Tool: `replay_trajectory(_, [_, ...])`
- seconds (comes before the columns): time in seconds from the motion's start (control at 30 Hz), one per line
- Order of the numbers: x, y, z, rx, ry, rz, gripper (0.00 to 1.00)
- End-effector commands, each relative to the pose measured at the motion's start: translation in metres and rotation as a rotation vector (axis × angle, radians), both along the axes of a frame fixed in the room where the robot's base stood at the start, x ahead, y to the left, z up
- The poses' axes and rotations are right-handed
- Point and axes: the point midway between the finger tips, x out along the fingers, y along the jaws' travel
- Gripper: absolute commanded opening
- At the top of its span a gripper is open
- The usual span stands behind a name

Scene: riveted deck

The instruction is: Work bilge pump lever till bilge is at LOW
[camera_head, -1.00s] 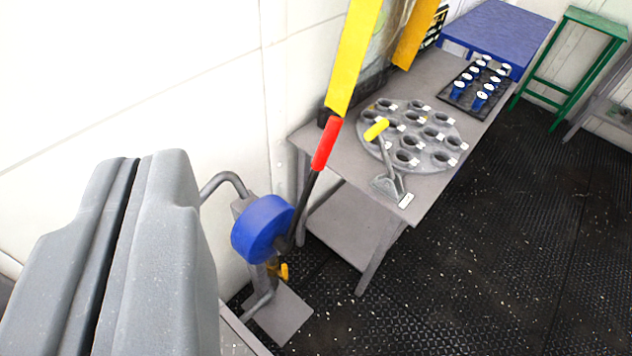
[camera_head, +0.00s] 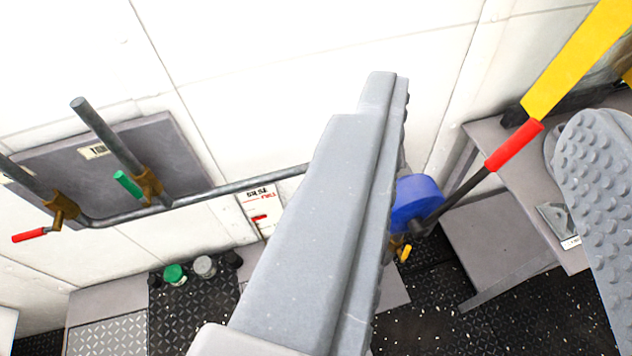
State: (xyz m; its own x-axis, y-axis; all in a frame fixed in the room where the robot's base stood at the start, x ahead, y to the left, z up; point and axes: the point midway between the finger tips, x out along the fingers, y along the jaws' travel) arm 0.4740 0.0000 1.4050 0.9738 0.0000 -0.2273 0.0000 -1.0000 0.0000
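The bilge pump has a blue drum (camera_head: 414,203) low by the wall. Its dark lever slants up to the right and ends in a red grip (camera_head: 513,146). My gripper (camera_head: 490,95) is open, with one grey finger left of the pump and the other, ribbed finger at the right edge. The lever shows in the gap between them, and I see no finger touching it.
Grey pipes (camera_head: 230,187) with red and green valve handles run along the wall at left. A grey table (camera_head: 490,235) stands right of the pump. A yellow bar (camera_head: 575,60) slants in at upper right. Green and grey knobs (camera_head: 175,273) sit near the dark floor.

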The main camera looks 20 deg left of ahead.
Motion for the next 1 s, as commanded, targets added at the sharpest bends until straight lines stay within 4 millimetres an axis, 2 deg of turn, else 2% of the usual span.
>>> replay_trajectory(0.23, [0.004,0.001,-0.002,0.002,-0.001,0.001,0.49])
replay_trajectory(0.37, [0.03,0.004,-0.016,0.022,-0.01,0.008,0.49])
replay_trajectory(0.47, [0.065,0.004,-0.038,0.053,-0.027,0.011,0.49])
replay_trajectory(0.7, [0.154,-0.004,-0.103,0.143,-0.091,-0.023,0.49])
replay_trajectory(0.8, [0.185,-0.013,-0.135,0.176,-0.117,-0.055,0.49])
replay_trajectory(1.0, [0.235,-0.039,-0.203,0.221,-0.168,-0.147,0.49])
